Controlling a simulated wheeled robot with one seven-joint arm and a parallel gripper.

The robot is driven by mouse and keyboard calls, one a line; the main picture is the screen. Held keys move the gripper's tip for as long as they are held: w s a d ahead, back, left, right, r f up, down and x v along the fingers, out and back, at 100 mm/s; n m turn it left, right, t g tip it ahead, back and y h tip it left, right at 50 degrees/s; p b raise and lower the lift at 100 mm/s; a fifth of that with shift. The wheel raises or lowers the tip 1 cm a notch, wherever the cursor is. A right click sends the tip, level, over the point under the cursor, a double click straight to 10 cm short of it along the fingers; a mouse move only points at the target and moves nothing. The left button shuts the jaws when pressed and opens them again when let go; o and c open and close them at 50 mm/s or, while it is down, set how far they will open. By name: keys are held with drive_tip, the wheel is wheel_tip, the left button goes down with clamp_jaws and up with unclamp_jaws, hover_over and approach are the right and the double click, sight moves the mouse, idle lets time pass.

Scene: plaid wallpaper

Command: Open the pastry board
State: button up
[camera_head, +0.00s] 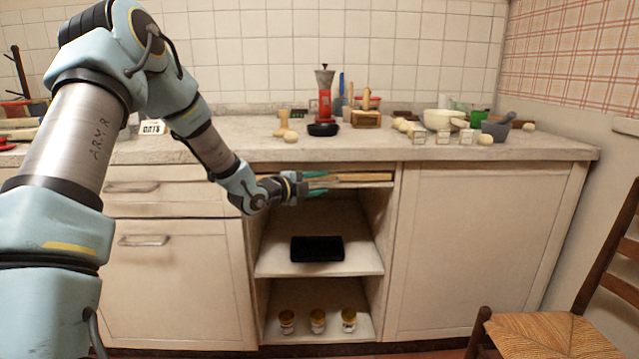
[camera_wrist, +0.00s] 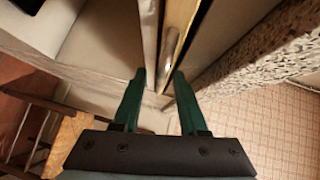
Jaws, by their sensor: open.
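The pastry board (camera_head: 362,177) is a thin wooden slab in a slot right under the countertop, above the open shelves. It looks pushed in, roughly level with the cabinet front. In the wrist view its wooden edge (camera_wrist: 180,14) carries a metal handle (camera_wrist: 171,46). My gripper (camera_head: 325,183) is open in front of the board's left part.
The countertop (camera_head: 230,146) overhangs just above my gripper. Below are open shelves with a black box (camera_head: 317,248) and three small jars (camera_head: 318,320). Drawers (camera_head: 150,190) are at left, a cabinet door (camera_head: 485,250) at right. A chair (camera_head: 545,335) stands at lower right.

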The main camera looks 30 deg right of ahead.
drive_tip(key=shift+d, duration=0.1)
clamp_jaws()
idle(0.3)
idle(1.1)
